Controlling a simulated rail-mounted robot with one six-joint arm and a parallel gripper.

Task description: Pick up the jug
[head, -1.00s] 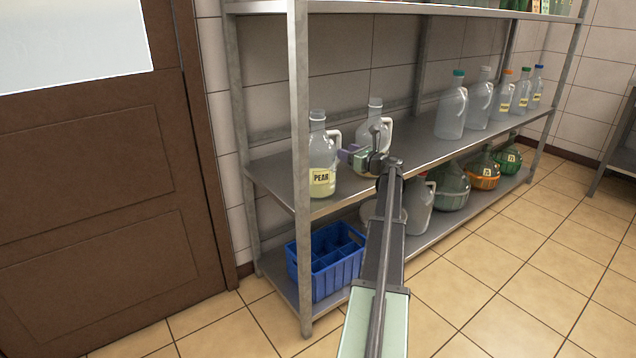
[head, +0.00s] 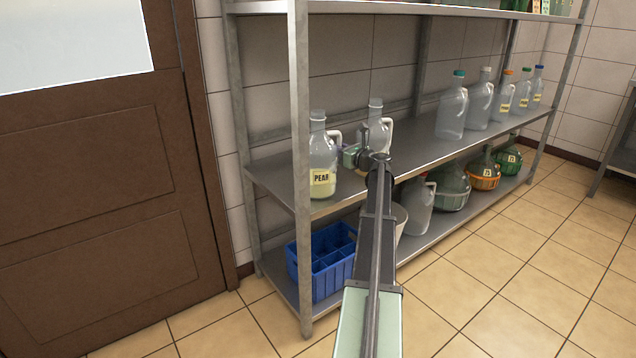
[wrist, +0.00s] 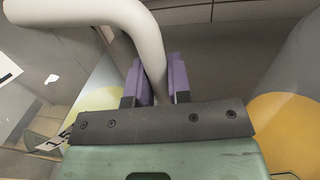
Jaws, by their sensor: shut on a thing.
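The clear jug with the PEAR label (head: 321,160) stands upright at the left end of the middle shelf, with pale yellow liquid low in it. Its white handle faces right. My gripper (head: 346,156) is at this handle, between the PEAR jug and a second clear jug (head: 376,118). In the wrist view the purple fingers (wrist: 155,82) are shut around the white handle (wrist: 125,14), one on each side. The arm hides the lower part of the second jug in the head view.
The second jug stands close on the right of my gripper, with yellow contents in the wrist view (wrist: 285,115). A shelf post (head: 301,200) rises just left of the PEAR jug. More jugs (head: 452,108) stand farther right. A blue crate (head: 325,265) sits below.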

